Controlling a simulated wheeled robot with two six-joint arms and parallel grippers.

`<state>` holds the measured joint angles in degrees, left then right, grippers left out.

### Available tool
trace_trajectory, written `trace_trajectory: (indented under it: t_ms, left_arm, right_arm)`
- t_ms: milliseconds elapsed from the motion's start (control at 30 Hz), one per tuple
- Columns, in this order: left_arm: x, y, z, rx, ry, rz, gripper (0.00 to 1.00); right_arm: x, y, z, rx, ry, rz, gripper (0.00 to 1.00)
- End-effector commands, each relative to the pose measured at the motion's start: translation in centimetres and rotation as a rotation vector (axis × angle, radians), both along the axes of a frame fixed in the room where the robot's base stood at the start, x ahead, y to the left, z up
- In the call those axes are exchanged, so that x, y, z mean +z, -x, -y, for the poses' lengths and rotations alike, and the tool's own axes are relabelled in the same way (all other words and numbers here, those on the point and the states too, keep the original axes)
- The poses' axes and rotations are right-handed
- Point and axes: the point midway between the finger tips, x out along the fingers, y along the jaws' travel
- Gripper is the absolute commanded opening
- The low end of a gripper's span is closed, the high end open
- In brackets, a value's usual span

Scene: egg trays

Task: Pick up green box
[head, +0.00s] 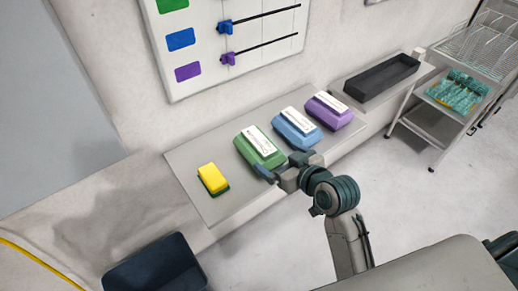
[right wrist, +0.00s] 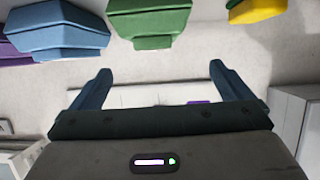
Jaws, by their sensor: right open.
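The green box (head: 247,150) has a white label on top and sits on the grey shelf (head: 210,205), between the yellow-and-green sponge and the blue box. In the right wrist view the green box (right wrist: 150,22) is at the top centre, beyond the fingertips. My right gripper (head: 281,168) is at the near side of the green box in the head view. In the right wrist view its fingers (right wrist: 160,72) are spread wide with nothing between them. A clear gap shows there between fingers and box. My left gripper is in neither view.
The blue box (head: 296,130) and purple box (head: 328,112) stand right of the green one; the sponge (head: 212,177) lies left. A black tray (head: 382,77) is farther right, beside a wire cart (head: 438,125). A dark bin (head: 155,265) stands below.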

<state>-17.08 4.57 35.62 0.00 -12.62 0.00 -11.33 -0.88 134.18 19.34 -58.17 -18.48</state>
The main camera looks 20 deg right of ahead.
Motion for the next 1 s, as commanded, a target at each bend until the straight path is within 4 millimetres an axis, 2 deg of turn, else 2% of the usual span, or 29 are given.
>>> trace_trajectory:
  t_ms: [200, 467, 700, 833, 1000]
  left_arm:
    - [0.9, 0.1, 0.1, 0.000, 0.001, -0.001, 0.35]
    - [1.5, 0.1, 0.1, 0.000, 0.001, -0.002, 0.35]
    - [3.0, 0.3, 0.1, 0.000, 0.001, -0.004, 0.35]
    - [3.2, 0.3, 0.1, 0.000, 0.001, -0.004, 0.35]
    - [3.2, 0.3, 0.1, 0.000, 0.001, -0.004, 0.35]
  right_arm:
    - [-1.1, -3.2, -1.0, 0.000, -0.004, 0.002, 0.99]
    - [-1.9, -5.0, -1.4, 0.001, -0.002, 0.001, 0.99]
    - [-3.0, -8.1, -1.8, -0.001, -0.002, -0.001, 0.99]
    - [-3.5, -9.0, -2.1, 0.000, -0.001, 0.001, 0.99]
    - [-3.8, -9.2, -2.2, 0.000, 0.000, 0.001, 0.99]
